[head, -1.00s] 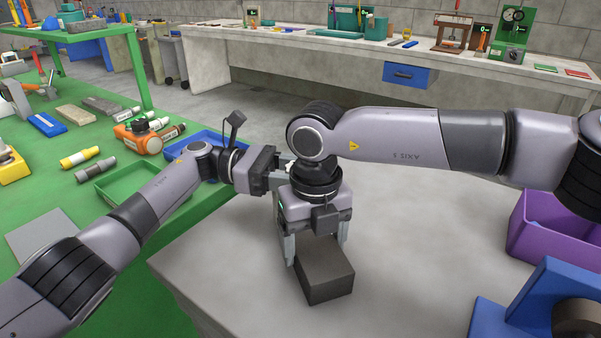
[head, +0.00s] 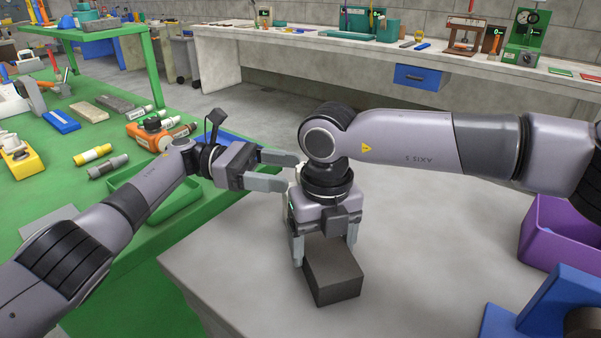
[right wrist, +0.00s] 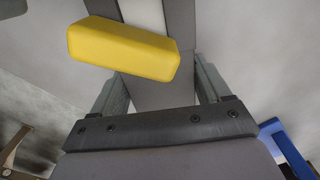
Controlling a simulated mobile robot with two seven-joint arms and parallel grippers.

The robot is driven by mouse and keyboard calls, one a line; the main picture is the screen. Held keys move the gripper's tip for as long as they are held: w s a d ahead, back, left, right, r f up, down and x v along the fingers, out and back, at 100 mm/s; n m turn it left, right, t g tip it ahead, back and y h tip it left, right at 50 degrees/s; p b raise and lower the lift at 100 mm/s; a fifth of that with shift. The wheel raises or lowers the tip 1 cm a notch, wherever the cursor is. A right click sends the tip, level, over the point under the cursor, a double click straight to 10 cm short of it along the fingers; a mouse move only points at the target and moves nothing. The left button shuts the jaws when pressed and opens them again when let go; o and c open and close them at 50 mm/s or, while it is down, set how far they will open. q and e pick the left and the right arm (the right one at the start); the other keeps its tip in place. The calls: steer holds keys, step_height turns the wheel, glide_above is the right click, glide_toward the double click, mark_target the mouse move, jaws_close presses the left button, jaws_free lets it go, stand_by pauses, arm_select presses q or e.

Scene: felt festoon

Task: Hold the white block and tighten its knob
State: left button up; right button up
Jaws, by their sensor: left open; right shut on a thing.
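My right gripper (head: 325,252) points down at the table in the head view, shut on a dark grey block (head: 334,275). In the right wrist view a grey surface (right wrist: 160,92) lies between its fingers. A yellow rounded bar (right wrist: 122,47) crosses above them and hides part of what is behind. A white strip (right wrist: 143,12) shows behind the bar; I cannot tell whether it is the white block. My left gripper (head: 290,171) is open, its fingertips beside my right wrist in the head view. The white block and its knob cannot be made out for certain.
The light grey table (head: 430,260) has free room around the grippers. A purple bin (head: 545,240) and a blue object (head: 535,305) stand at the right. A green bench (head: 60,190) with several parts and a green tray (head: 175,207) is at the left.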

arm_select(q)
steer(key=shift+w+a, duration=0.15)
steer(key=shift+a, duration=0.75)
